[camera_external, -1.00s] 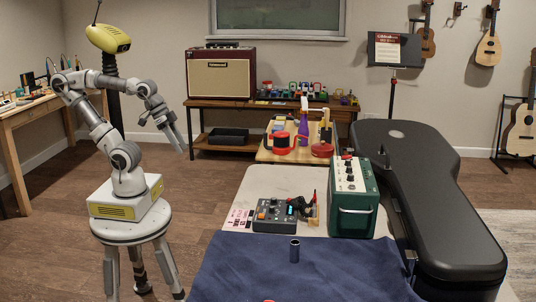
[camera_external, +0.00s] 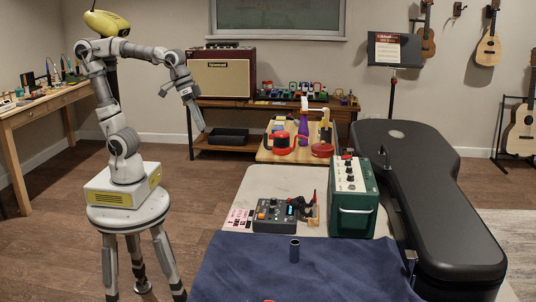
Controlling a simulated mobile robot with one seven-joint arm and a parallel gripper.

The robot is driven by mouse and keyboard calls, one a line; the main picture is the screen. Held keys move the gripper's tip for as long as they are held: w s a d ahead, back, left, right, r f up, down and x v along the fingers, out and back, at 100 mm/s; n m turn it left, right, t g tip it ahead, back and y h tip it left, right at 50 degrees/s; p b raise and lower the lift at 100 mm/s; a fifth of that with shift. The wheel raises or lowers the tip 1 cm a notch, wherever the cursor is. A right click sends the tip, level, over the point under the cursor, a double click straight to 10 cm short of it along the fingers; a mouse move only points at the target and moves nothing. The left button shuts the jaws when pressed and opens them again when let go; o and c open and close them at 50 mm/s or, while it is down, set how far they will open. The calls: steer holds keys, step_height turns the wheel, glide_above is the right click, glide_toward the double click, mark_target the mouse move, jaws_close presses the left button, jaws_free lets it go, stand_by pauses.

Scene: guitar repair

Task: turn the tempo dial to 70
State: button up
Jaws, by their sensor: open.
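A small dark grey box (camera_external: 274,217) with several knobs and a lit blue display lies on the pale table. A tempo dial cannot be told apart among its small knobs, and no number can be read. My gripper (camera_external: 200,124) hangs in the air, left of the table and well above and apart from the box. Its fingers point down and slightly right. It is open, and nothing shows between the fingers.
A green unit (camera_external: 353,205) with knobs on top stands right of the box, beside a black guitar case (camera_external: 440,210). A pink printed card (camera_external: 239,218) lies left of the box.

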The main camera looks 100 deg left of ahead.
steer(key=w+d+r+n+g+p, duration=0.1)
steer(key=w+d+r+n+p, duration=0.2)
steer(key=w+r, duration=0.4)
steer(key=n+g+y+p, duration=0.1)
steer(key=n+g+p, duration=0.25)
steer(key=p, duration=1.15)
glide_above(273, 198)
step_height(273, 198, down, 5)
step_height(273, 198, down, 18)
steer(key=shift+w+d+r+b, duration=0.1)
steer(key=shift+r+b, duration=0.15)
steer(key=shift+b, duration=0.8)
steer(key=shift+c, duration=0.2)
jaws_close()
